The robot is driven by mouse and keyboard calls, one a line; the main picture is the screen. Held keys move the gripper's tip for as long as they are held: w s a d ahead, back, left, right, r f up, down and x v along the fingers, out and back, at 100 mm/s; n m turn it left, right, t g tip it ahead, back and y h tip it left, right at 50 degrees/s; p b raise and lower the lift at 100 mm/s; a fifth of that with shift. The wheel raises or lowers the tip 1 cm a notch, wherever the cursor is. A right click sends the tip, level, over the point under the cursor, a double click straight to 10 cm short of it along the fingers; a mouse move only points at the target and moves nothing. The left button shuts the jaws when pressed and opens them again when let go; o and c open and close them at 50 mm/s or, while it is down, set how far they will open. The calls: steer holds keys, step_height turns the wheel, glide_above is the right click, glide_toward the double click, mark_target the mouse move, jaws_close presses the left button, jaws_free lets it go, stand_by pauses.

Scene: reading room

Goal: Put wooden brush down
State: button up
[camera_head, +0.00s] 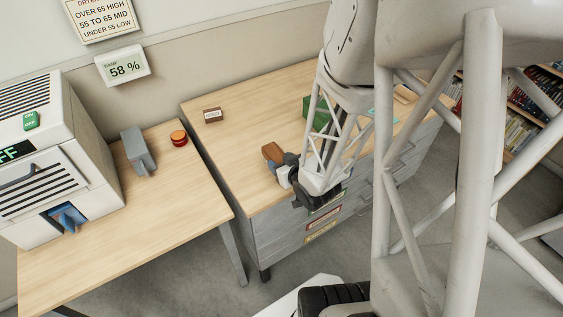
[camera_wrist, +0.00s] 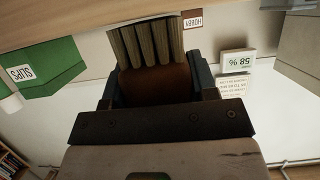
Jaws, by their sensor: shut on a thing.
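The wooden brush (camera_head: 272,153) is in my gripper (camera_head: 284,172), over the front left part of the wooden-topped drawer cabinet (camera_head: 240,150). In the wrist view the brush (camera_wrist: 155,80) shows a reddish-brown body with pale bristles in rows, pointing away from the gripper toward the wooden surface (camera_wrist: 70,18). My gripper (camera_wrist: 158,92) is shut on the brush body, one dark finger on each side. I cannot tell whether the bristles touch the cabinet top. My arm hides part of the cabinet behind the gripper.
A small brown labelled block (camera_head: 213,115) sits at the back left of the cabinet top. A green box (camera_head: 318,115) stands behind my wrist. A side table (camera_head: 190,205) at left holds a grey device (camera_head: 138,150), a red button (camera_head: 179,138) and a white machine (camera_head: 60,150).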

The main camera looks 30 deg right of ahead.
steer(key=shift+f, duration=0.15)
steer(key=o, duration=1)
steer(key=shift+s+r, duration=0.3)
steer(key=shift+v, duration=3.35)
steer(key=shift+r, duration=0.1)
